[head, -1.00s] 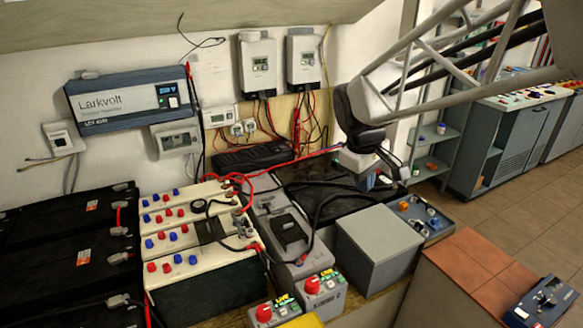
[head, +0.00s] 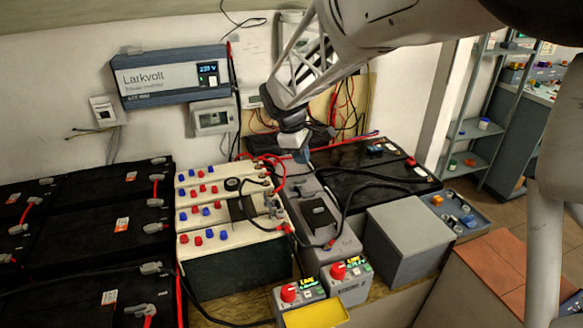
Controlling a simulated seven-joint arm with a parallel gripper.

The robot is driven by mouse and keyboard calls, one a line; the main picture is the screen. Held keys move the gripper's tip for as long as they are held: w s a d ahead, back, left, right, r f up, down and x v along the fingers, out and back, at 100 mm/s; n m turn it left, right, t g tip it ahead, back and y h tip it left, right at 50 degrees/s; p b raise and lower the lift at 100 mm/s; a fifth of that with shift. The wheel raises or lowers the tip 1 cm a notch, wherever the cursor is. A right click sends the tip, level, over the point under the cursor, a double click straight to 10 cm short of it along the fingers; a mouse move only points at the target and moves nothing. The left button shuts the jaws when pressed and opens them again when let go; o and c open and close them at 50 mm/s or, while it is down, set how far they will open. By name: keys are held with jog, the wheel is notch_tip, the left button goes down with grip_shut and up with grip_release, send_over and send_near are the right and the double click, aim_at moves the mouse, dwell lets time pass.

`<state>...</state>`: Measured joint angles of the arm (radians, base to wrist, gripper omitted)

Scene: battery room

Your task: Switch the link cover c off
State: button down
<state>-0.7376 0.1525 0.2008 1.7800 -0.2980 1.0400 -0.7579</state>
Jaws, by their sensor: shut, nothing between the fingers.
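No label reading "c" is legible, so I cannot tell which part is link cover c. A grey unit (head: 335,243) with a raised black cover (head: 318,213) stands in the middle of the bench, right of the cream-topped batteries (head: 235,245). The cover looks lowered flat, though its exact position is too small to tell. My gripper (head: 302,157) is shut and empty, pointing down above the back end of this grey unit. It appears apart from the black cover. My arm hides part of the wall behind.
Large black batteries (head: 75,235) fill the left. A grey box (head: 408,240) and a tray of small parts (head: 455,215) stand at right. Two red-knob units (head: 345,282) are in front with a yellow tray (head: 318,315). Black and red cables cross the bench. An inverter (head: 170,77) hangs on the wall.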

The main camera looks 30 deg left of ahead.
jog(key=s+a+f+n, duration=0.1)
jog(key=a+f+n, duration=0.15)
jog(key=a, duration=0.55)
jog(key=s+a+f+n, duration=0.1)
jog(key=a+f, duration=0.3)
jog(key=a, duration=0.3)
jog(key=n+t+h, duration=0.1)
jog(key=n, duration=0.4)
send_over(238, 209)
jog(key=s+a, duration=0.6)
jog(key=a, duration=0.1)
notch_tip(238, 209, down, 8)
jog(key=shift+s+d+f, duration=0.15)
jog(key=shift+s+d, duration=0.05)
jog(key=shift+f+m, duration=0.1)
jog(key=shift+m, duration=0.15)
jog(key=x, duration=0.3)
jog(key=w+d+x, duration=0.1)
jog(key=x, duration=0.6)
jog(key=shift+w+d, duration=0.25)
jog(key=shift+w, duration=0.05)
jog(key=shift+w+d, duration=0.65)
jog(key=w+d, duration=0.8)
